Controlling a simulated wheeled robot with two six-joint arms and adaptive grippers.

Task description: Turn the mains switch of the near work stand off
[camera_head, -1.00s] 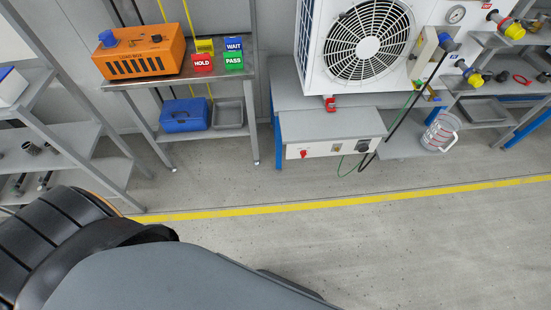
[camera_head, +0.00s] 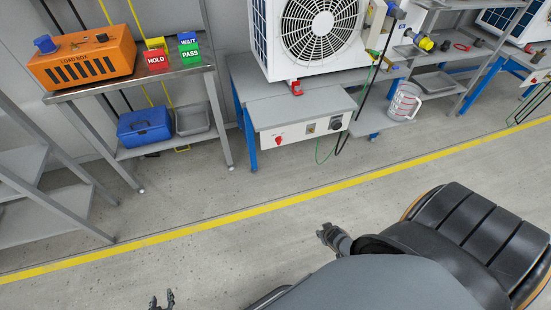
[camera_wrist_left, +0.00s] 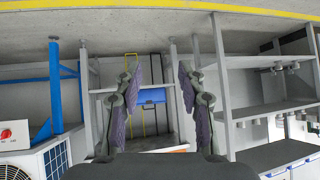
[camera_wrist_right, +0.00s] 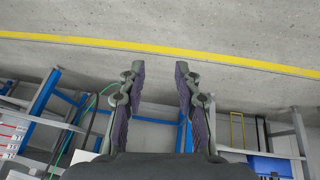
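The near work stand (camera_head: 243,64) is a grey bench with blue legs. Its white front panel (camera_head: 295,133) carries a red mains switch (camera_head: 279,140) at the left end; its on or off position is too small to tell. The red switch also shows at the left edge of the left wrist view (camera_wrist_left: 6,133). My left gripper (camera_head: 162,301) is at the bottom edge of the head view, open and empty, well short of the benches. My right gripper (camera_head: 324,232) is over the floor in front of the stand, apart from it; the right wrist view shows its fingers (camera_wrist_right: 158,75) parted and empty.
A fan unit (camera_head: 310,30) stands on the stand. Left of it is a metal bench (camera_head: 130,82) with an orange load box (camera_head: 82,57) and a blue case (camera_head: 144,127). A jug (camera_head: 404,102) sits at right. Floor beyond the yellow line (camera_head: 200,226) is clear.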

